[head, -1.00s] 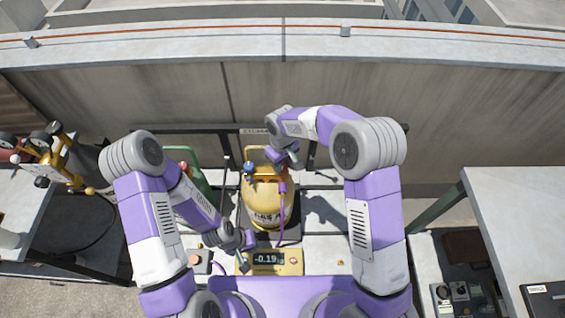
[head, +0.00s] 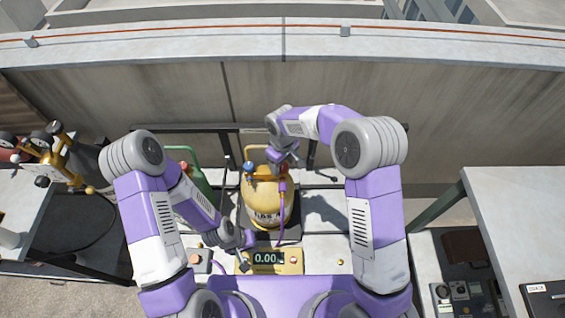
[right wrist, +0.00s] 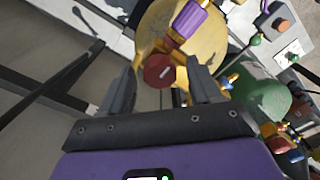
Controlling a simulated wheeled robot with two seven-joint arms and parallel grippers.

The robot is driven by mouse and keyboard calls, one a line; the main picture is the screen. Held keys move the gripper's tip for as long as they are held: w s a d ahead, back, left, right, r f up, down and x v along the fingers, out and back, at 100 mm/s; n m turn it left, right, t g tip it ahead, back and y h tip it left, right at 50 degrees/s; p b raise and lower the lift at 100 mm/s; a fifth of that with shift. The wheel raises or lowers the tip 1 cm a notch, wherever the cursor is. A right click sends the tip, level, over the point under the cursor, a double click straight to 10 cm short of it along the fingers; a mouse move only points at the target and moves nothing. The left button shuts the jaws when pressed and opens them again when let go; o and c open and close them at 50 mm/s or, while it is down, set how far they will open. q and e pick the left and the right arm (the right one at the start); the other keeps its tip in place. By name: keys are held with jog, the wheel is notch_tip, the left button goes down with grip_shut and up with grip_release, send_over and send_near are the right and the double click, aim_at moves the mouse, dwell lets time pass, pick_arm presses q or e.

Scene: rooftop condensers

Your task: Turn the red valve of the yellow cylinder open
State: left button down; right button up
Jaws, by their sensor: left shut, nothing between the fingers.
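The yellow cylinder (head: 262,207) stands upright on a dark scale plate behind the scale display (head: 267,259), which reads 0.00. Its red valve (right wrist: 160,70) shows in the right wrist view, between and slightly beyond the two fingertips. My right gripper (right wrist: 164,76) is open over the cylinder's top, one finger on each side of the valve; I cannot tell whether either touches it. In the head view, my right gripper (head: 285,158) largely hides the valve. My left gripper (head: 243,266) is shut and empty, at the left end of the scale display.
A grey table (head: 520,205) stands at right, and a wall runs behind.

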aim_at(283, 165)
notch_tip(283, 165, up, 8)
jog(key=shift+f+p, duration=0.2)
jog(key=shift+p, duration=0.25)
dwell(0.6)
